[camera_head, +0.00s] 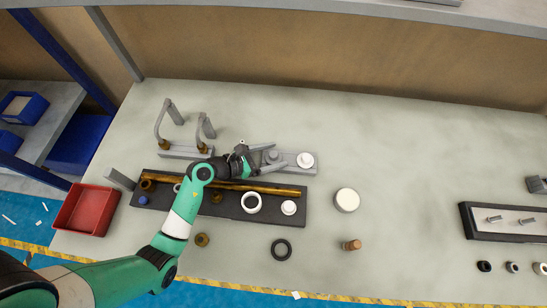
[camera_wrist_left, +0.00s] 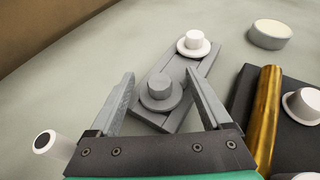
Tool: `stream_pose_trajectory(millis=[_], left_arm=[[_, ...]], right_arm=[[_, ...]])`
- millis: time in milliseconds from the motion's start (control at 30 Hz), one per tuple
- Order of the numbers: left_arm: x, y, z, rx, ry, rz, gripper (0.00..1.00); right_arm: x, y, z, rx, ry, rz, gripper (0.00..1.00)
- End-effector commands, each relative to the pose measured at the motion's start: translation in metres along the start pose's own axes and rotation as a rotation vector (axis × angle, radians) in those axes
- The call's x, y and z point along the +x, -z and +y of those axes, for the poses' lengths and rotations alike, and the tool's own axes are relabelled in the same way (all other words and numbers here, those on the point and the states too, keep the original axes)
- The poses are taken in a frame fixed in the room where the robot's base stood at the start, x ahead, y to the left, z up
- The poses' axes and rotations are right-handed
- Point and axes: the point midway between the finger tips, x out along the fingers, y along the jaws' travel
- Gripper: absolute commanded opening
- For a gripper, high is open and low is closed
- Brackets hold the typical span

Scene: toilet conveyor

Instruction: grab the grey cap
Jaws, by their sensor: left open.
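The grey cap (camera_wrist_left: 160,90), a round flanged piece with a raised knob, sits on a grey stepped bar (camera_wrist_left: 190,72) in the left wrist view. In the head view the cap (camera_head: 272,156) is partly hemmed in by my left gripper (camera_head: 276,159). My left gripper is open, with one finger on each side of the cap in the left wrist view (camera_wrist_left: 160,76). Nothing is between the fingers except the cap, and gaps show on both sides of it. My right gripper does not show.
A white cap (camera_head: 305,160) sits on the same bar, beside the grey one. A dark tray (camera_head: 228,206) with a brass rod (camera_head: 275,190) lies just in front. A white disc (camera_head: 346,200) stands to the right. Grey hooked stands (camera_head: 186,152) rise behind left.

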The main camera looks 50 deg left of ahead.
Motion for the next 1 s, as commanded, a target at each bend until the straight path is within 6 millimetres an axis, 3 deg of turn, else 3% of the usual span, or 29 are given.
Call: stream_pose_trajectory(millis=[100, 500, 567, 1000], left_arm=[[-0.0006, -0.0005, 0.0001, 0.0, 0.0, 0.0, 0.8], [-0.0008, 0.0006, 0.0, -0.001, 0.0, 0.002, 0.08], [-0.0008, 0.001, 0.0, -0.001, 0.0, 0.003, 0.0], [-0.0033, -0.003, -0.0005, -0.001, 0.002, 0.008, 0.0]], right_arm=[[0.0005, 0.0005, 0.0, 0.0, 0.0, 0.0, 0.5], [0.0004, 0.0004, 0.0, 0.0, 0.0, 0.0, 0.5], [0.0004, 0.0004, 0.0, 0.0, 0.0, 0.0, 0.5], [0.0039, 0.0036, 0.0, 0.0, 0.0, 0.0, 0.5]])
